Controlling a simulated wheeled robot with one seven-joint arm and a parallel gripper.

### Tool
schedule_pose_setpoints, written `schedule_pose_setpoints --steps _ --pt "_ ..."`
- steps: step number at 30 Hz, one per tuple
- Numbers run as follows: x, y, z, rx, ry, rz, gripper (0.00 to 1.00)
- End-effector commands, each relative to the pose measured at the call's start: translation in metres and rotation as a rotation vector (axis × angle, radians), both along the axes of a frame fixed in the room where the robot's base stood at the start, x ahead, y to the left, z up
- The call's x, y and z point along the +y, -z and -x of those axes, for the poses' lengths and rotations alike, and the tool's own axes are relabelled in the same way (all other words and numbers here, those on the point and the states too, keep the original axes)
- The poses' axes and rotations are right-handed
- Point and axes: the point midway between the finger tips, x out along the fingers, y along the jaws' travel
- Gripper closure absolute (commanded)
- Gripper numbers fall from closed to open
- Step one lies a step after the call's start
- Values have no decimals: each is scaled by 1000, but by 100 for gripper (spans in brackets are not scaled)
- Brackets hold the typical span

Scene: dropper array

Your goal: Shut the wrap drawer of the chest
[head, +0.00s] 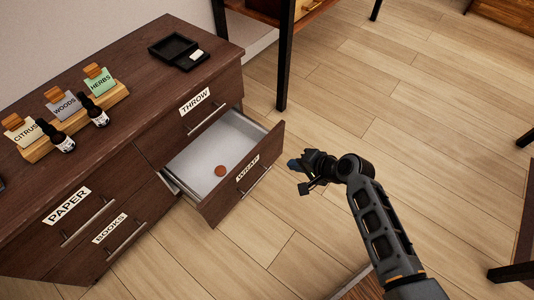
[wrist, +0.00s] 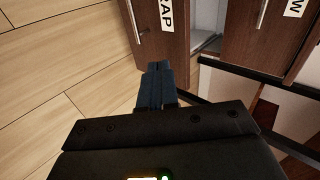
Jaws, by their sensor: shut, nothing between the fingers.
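The dark wood chest (head: 128,150) stands at the left in the head view. Its wrap drawer (head: 243,187), labelled WRAP, is pulled out below the THROW drawer (head: 205,106). A small reddish-brown round thing (head: 220,171) lies inside on the pale drawer bottom. My gripper (head: 294,164) is shut and empty, to the right of the drawer front and apart from it in the head view. In the wrist view, the shut fingers (wrist: 156,70) point towards the wrap drawer's front (wrist: 160,35), with its bar handle (wrist: 132,22) just left of the label.
PAPER (head: 70,208) and BOOKS (head: 112,232) drawers look shut. On the chest top are a black tray (head: 178,50), a wooden rack (head: 75,122) with cards and two dropper bottles (head: 95,112). A dark-legged table (head: 285,50) stands behind. Wood floor (head: 410,130) is clear to the right.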

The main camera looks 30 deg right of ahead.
Motion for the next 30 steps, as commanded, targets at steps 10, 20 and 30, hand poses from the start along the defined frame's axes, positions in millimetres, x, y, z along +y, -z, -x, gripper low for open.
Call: schedule_pose_setpoints --steps 10,20,30 --pt "-4 9 -27 10 7 -53 100" --pt "9 54 -70 9 7 -49 100" --pt "23 65 -114 8 8 -48 100"
